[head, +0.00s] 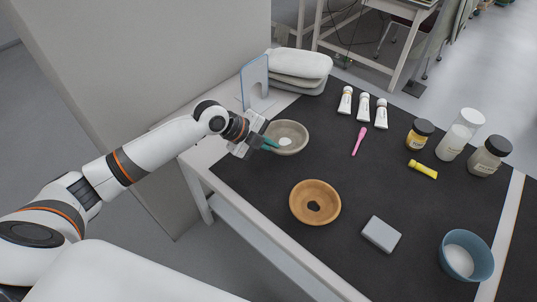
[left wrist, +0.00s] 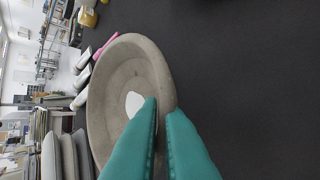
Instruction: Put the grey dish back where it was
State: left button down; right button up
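The grey dish (head: 296,130) is round and shallow, with a white patch on its inside. It is at the far left part of the dark mat in the head view; I cannot tell if it touches the mat. It also shows large in the left wrist view (left wrist: 112,75). My left gripper (head: 268,143) is at its near left rim. In the left wrist view its green fingers (left wrist: 164,112) are close together, one inside the dish and one outside, with the rim between them. My right gripper is in neither view.
On the dark mat (head: 340,255) are an orange-brown bowl (head: 300,203) with a dark hole, a light grey block (head: 381,234), a blue bowl (head: 479,262), a pink tool (head: 359,141), tubes and jars. A blue-edged stand (head: 255,85) and stacked pale slabs (head: 300,64) stand behind the dish.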

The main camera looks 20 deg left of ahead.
pick_arm(q)
notch_tip(320, 180, down, 4)
jog(key=shift+f, duration=0.2)
jog(key=c, duration=1.9)
grip_release()
jog(key=shift+f, duration=0.1)
jog(key=v, duration=1.2)
